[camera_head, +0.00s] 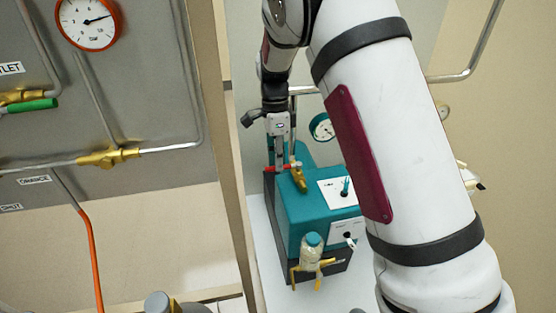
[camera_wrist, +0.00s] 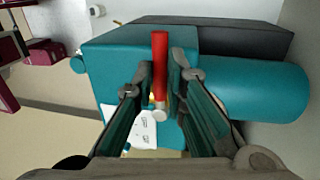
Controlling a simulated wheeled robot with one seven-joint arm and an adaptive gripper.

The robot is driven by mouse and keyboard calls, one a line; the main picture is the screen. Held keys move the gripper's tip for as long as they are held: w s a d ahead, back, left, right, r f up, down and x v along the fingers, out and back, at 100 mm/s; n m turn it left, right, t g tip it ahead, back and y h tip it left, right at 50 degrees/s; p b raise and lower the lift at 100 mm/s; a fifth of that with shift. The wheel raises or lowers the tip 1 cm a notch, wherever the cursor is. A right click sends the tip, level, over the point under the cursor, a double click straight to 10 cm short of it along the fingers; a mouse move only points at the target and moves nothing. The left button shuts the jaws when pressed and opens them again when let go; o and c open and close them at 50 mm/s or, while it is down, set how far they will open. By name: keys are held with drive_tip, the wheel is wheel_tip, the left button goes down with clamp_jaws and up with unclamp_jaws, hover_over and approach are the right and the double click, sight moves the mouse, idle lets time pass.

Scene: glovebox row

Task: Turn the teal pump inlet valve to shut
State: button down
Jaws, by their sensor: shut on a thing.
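The teal pump (camera_head: 322,212) stands on a pale surface at the centre of the head view, and its teal body (camera_wrist: 105,65) fills much of the wrist view. A red valve lever (camera_head: 286,167) sits at its upper left, beside a brass fitting (camera_head: 299,178). In the wrist view the red lever (camera_wrist: 159,62) stands between my fingers, with a pale round end toward me. My gripper (camera_wrist: 160,75) is shut on this lever. In the head view my gripper (camera_head: 281,155) comes down on it from above. The valve body is mostly hidden in the wrist view.
A glass jar with a teal cap (camera_head: 311,252) and brass taps are at the pump's front. A small gauge (camera_head: 321,127) is behind. At left is a panel with a red-rimmed gauge (camera_head: 88,22), a green-handled valve (camera_head: 30,105) and pipes; a beige post (camera_head: 222,130) stands between.

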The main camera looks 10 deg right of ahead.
drive_tip(key=c, duration=1.6)
unclamp_jaws()
drive_tip(key=shift+c, duration=0.2)
wheel_tip(320, 180, up, 12)
drive_tip(key=w, duration=0.2)
drive_tip(key=shift+w, duration=0.25)
drive_tip(key=shift+f, duration=0.1)
